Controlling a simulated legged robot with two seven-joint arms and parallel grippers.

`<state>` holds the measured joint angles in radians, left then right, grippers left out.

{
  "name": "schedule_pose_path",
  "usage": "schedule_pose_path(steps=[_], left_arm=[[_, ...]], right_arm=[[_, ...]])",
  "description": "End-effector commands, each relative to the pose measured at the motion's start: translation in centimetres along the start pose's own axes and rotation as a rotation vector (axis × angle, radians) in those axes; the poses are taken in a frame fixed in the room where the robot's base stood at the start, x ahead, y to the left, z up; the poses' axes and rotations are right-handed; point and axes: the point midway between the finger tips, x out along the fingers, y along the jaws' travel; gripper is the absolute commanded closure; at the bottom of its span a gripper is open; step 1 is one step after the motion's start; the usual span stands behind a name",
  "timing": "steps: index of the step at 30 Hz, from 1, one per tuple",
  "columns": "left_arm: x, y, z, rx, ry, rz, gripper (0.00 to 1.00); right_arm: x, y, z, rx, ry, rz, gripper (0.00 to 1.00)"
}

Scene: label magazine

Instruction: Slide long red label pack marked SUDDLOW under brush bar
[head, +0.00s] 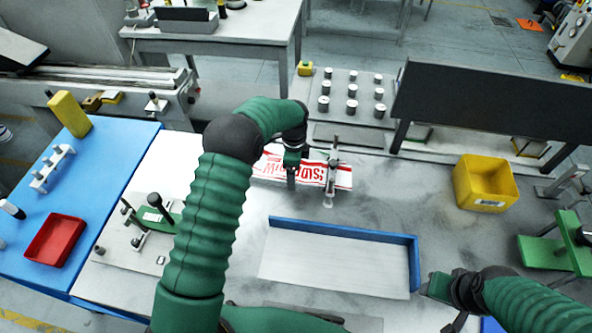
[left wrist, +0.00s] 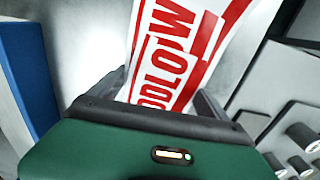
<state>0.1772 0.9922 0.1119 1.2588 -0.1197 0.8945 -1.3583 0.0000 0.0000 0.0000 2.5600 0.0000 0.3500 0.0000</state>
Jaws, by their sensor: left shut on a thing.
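In the left wrist view the pack (left wrist: 190,45) shows the letters DLOW. My left gripper (head: 292,171) is shut on the pack, its fingers on both sides of it in the wrist view (left wrist: 165,100). A narrow metal bar on posts, seemingly the brush bar (head: 332,172), crosses over the pack, and a short end shows to its right. Contact between them cannot be told. My right gripper (head: 437,287) is at the lower right, away from the pack; its jaw opening is unclear.
A blue-edged tray (head: 340,231) lies in front of the pack. A yellow bin (head: 485,184) stands to the right, beside a dark raised panel (head: 490,100). Several metal cylinders (head: 351,104) stand on a plate behind. A red tray (head: 55,240) sits on the blue left surface.

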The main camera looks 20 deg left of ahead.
Motion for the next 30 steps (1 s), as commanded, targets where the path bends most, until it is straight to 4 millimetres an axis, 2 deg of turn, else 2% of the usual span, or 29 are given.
schedule_pose_path(steps=[5,12,13,15,24,26,30], left_arm=[[-0.1,0.0,1.1,-0.003,-0.001,-0.001,0.85],[0.0,0.0,1.2,-0.001,-0.001,0.0,0.85],[0.0,0.0,1.2,-0.001,0.0,0.0,0.1],[0.0,0.0,1.2,-0.001,0.0,0.0,0.01],[-0.3,0.0,1.2,-0.001,0.0,0.002,0.0],[-0.9,0.0,1.2,-0.001,0.0,0.0,0.0],[-4.2,-0.1,1.2,-0.001,0.0,-0.004,0.0]], right_arm=[[-0.3,0.0,-0.1,0.0,0.0,0.0,0.53],[-0.2,0.0,-0.1,0.0,0.0,0.0,0.53],[-0.2,0.0,-0.1,0.0,0.0,0.0,0.53],[-0.2,0.0,-0.1,0.0,0.0,0.0,0.53],[-0.1,0.0,0.0,0.0,0.0,0.0,0.53],[0.0,0.0,0.0,0.0,0.0,0.0,0.53],[0.5,0.0,0.1,0.0,0.0,0.0,0.53]])
